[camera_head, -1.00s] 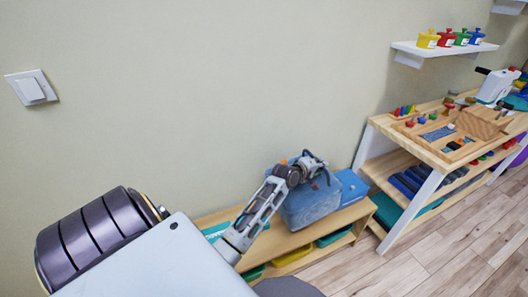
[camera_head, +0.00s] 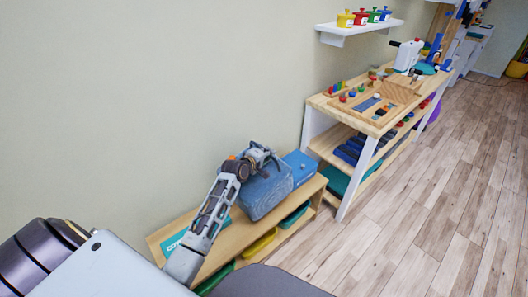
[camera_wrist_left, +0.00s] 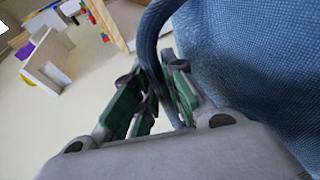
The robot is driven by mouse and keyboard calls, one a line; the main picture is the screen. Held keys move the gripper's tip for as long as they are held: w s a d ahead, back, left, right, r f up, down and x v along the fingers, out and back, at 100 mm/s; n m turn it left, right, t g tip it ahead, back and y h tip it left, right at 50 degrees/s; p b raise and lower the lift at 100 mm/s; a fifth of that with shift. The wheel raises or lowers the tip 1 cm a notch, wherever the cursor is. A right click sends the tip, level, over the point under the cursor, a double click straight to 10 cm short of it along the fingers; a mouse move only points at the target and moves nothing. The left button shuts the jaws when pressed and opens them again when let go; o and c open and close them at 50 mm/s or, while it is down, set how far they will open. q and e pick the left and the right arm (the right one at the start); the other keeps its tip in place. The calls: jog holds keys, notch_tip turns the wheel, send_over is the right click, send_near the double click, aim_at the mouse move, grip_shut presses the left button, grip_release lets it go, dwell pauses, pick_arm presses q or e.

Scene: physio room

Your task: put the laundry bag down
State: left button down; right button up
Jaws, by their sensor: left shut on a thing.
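The laundry bag (camera_head: 266,190) is a blue-grey fabric bag at the wooden bench (camera_head: 237,237) along the wall. My left gripper (camera_head: 262,156) is at the top of the bag, shut on its handle. In the left wrist view the dark blue handle (camera_wrist_left: 148,45) runs between the green-padded fingers (camera_wrist_left: 157,100), and the bag's woven side (camera_wrist_left: 250,60) fills the right. The bag looks upright, over or on the bench top; I cannot tell whether its underside touches. My right gripper is not in view.
A blue box (camera_head: 301,168) stands right behind the bag on the bench, and a teal box (camera_head: 190,234) lies to its left. Colored bins (camera_head: 260,243) sit below. A wooden activity table (camera_head: 372,110) stands to the right. The plank floor (camera_head: 420,215) is clear.

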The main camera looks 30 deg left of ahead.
aim_at(267, 167)
pick_arm(q)
notch_tip(267, 167, down, 2)
jog(key=shift+w+f, duration=0.1)
jog(key=shift+w, duration=0.05)
jog(key=shift+f+b, duration=0.35)
jog(key=shift+f, duration=0.5)
notch_tip(267, 167, down, 2)
jog(key=shift+f+b, duration=0.1)
jog(key=shift+b, duration=0.3)
jog(key=shift+s+d+f, duration=0.15)
jog(key=shift+s+f, duration=0.05)
jog(key=shift+f, duration=0.75)
jog(key=shift+a, duration=0.2)
jog(key=c, duration=1.7)
grip_release()
jog(key=shift+s+f, duration=0.15)
jog(key=shift+f, duration=0.1)
jog(key=shift+o, duration=1)
jog(key=shift+r, duration=0.2)
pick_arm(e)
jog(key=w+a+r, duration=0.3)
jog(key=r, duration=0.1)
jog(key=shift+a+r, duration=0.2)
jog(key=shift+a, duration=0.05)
